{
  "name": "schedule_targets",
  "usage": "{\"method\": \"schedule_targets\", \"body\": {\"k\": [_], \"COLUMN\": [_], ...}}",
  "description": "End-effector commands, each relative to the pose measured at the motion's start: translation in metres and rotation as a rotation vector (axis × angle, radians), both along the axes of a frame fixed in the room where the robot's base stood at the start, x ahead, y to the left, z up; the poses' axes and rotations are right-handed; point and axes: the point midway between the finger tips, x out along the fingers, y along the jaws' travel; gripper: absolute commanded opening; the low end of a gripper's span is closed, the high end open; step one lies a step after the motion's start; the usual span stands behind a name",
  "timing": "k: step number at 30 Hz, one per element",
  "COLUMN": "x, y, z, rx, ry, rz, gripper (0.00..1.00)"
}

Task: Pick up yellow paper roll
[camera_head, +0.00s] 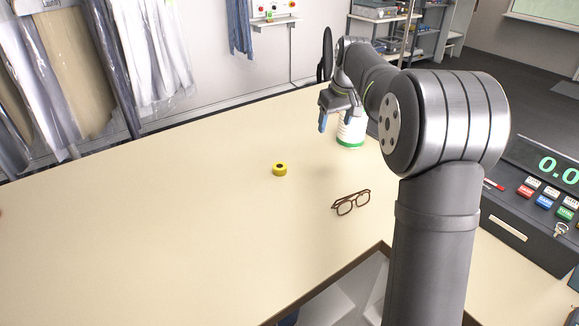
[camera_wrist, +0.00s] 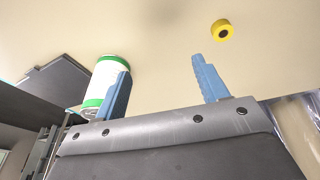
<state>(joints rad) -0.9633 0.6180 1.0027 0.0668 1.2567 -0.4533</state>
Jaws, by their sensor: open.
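The yellow paper roll (camera_head: 280,169) is small and short, with a dark centre. It lies on the cream table, left of my arm in the head view. In the wrist view the roll (camera_wrist: 222,30) is at the upper right, beyond the right fingertip. My gripper (camera_head: 338,122) is above the table at the back, to the right of the roll and apart from it. Its two blue fingers (camera_wrist: 163,80) are spread with nothing between them. A white container with green bands (camera_wrist: 107,79) shows behind the left finger; the gripper partly hides this container (camera_head: 351,131) in the head view.
Brown glasses (camera_head: 351,202) lie on the table (camera_head: 150,230) to the front right of the roll. A black till (camera_head: 530,205) stands at the right. Garments in clear covers (camera_head: 75,70) hang at the back left. The table's left part is clear.

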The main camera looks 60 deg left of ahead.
Motion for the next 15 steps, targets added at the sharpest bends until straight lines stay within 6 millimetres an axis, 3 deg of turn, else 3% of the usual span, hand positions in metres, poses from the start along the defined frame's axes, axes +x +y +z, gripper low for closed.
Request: {"method": "schedule_targets", "body": {"k": [1,6,10,15], "x": [-0.019,-0.072,-0.096,-0.105], "y": [0.026,0.077,0.095,0.101], "z": [-0.002,-0.004,-0.004,-0.014], "rx": [-0.026,-0.105,-0.137,-0.151], "ry": [0.010,0.039,0.049,0.054], "rz": [0.073,0.263,0.342,0.370], "gripper": [0.67,0.67,0.67,0.67]}}
